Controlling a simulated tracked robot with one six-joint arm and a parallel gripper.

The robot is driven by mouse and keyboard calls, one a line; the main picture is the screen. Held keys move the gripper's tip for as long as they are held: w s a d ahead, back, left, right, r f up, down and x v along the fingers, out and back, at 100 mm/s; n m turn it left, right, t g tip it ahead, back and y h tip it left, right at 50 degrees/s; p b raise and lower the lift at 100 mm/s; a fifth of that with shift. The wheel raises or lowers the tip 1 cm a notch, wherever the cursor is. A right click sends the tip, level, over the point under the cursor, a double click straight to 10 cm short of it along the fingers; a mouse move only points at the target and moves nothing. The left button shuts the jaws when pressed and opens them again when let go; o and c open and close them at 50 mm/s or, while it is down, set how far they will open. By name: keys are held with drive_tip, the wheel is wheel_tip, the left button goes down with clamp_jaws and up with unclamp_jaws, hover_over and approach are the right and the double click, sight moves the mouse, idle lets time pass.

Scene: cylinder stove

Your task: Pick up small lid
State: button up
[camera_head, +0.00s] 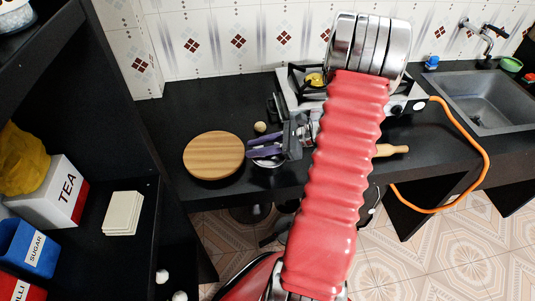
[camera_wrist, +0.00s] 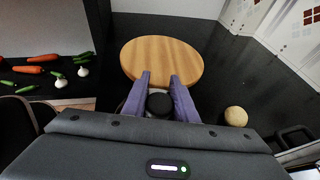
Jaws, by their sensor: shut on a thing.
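My gripper (camera_head: 258,148) is over the black counter, just right of the round wooden board. In the wrist view its purple fingers (camera_wrist: 161,84) are closed around the black knob of the small lid (camera_wrist: 159,104). In the head view a shiny part of the lid (camera_head: 267,162) shows below the fingers. The rest of the lid is hidden by the fingers and the gripper body. I cannot tell whether the lid touches the counter.
The round wooden board (camera_head: 213,155) lies left of my gripper. A small pale ball (camera_head: 260,127) sits behind the fingers. A stove (camera_head: 300,94) stands behind, partly hidden by my red arm. A rolling pin (camera_head: 392,150) and an orange hose (camera_head: 483,150) are right. A dark shelf stands left.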

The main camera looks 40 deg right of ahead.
drive_tip(key=c, duration=0.4)
drive_tip(key=shift+r, duration=0.1)
drive_tip(key=shift+c, duration=0.2)
wheel_tip(320, 180, up, 10)
idle(0.4)
idle(0.5)
